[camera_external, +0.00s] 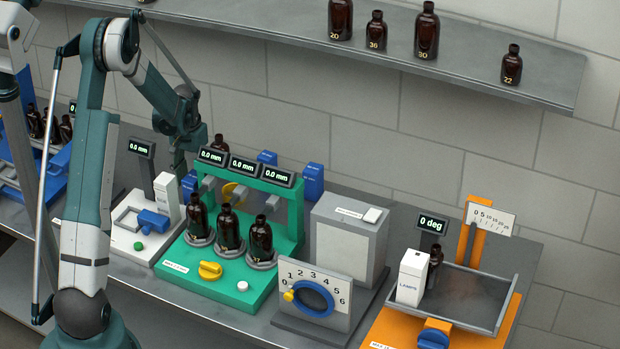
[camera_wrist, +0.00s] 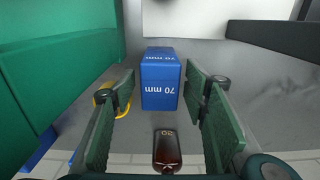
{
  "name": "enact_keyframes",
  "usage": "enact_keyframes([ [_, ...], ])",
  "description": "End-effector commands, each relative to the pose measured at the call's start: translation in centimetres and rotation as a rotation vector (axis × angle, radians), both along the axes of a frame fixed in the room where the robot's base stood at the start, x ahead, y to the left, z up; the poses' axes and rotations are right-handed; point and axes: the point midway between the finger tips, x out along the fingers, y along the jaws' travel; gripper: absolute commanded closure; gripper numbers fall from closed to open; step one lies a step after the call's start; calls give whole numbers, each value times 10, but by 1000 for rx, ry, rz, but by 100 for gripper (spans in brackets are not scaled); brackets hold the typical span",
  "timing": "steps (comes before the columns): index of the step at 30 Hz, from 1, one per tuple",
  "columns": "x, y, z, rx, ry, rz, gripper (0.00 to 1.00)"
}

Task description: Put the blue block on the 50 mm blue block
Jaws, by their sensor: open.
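In the wrist view a blue block (camera_wrist: 160,82) marked "70 mm" stands in the middle of the picture. My gripper (camera_wrist: 160,90) is open, with one green finger pad to each side of the block. Gaps show between the pads and the block, and I cannot tell how far the fingers reach beside it. In the external view my arm comes down behind the white and green devices, and the fingertips are hidden. Blue blocks show behind the green device (camera_external: 313,180), with another (camera_external: 267,157) to the left; their markings cannot be read there, so I cannot pick out the 50 mm one.
A green wall (camera_wrist: 55,60) stands left in the wrist view, with a yellow part (camera_wrist: 104,95) by the left finger. A brown bottle (camera_wrist: 167,150) is near the bottom. The green device (camera_external: 222,275) holds several bottles. A grey cabinet (camera_external: 343,245) stands beside it.

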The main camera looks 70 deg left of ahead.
Motion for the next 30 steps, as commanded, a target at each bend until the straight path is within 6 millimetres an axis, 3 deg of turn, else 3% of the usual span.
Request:
enact_keyframes([
  [15,-1,0,54,0,0,0,55],
  [30,-1,0,63,0,0,0,55],
])
